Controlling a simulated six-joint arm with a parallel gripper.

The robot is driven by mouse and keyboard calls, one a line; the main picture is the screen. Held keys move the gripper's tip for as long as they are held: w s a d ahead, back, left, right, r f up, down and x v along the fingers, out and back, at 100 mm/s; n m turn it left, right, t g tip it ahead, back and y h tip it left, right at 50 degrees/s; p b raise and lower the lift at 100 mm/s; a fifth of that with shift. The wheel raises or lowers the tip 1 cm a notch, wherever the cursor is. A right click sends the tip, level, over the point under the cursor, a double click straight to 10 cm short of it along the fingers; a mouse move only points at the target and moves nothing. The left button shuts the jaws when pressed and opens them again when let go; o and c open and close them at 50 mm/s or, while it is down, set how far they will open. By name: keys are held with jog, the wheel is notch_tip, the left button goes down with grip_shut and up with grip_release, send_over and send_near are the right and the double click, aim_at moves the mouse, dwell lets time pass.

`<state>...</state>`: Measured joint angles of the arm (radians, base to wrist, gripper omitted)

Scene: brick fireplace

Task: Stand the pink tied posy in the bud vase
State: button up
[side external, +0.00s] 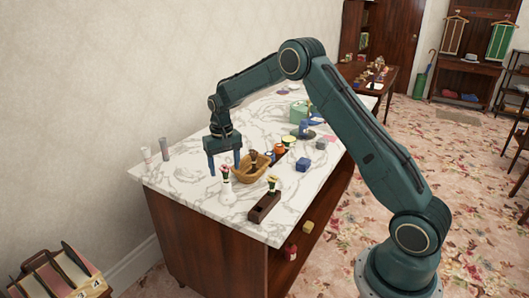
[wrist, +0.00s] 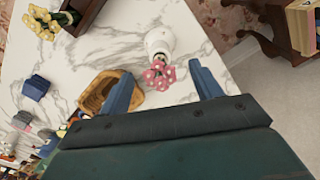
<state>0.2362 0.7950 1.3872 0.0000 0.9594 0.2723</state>
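The pink posy (side external: 225,170) stands with its stems in the mouth of the white bud vase (side external: 227,188) near the front of the marble counter. In the wrist view, the pink flower head (wrist: 160,74) shows beside the vase (wrist: 160,40), its lower stems hidden inside. My gripper (side external: 224,164) is open above and behind the vase. In the wrist view, my two blue fingers (wrist: 162,82) are well apart, with the flower head showing between them and neither finger visibly touching it.
A tan basket (side external: 249,173) sits close beside the vase. A dark wooden holder (side external: 264,207) with a yellow posy (side external: 272,184) is at the counter's front edge. A blue block (side external: 303,164) lies farther right.

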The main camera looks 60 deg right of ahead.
jog(key=shift+r, duration=0.1)
notch_tip(320, 180, up, 14)
jog(key=shift+f, duration=0.2)
dwell(0.8)
dwell(0.4)
jog(key=s+a+r+n+t, duration=0.2)
jog(key=s+a+r, duration=0.35)
jog(key=s, duration=0.35)
jog(key=s+a+r+n+t, duration=0.1)
jog(key=s+a+r, duration=0.4)
jog(key=s, duration=0.4)
jog(key=s+a+f+n+t, duration=0.1)
jog(key=s+f, duration=0.1)
jog(key=s, duration=0.7)
jog(key=s+a+f+n+t, duration=0.1)
jog(key=s+f, duration=0.1)
jog(key=s, duration=0.7)
jog(key=shift+a+n+t, duration=0.25)
jog(key=shift+n+t, duration=0.05)
jog(key=shift+n, duration=0.1)
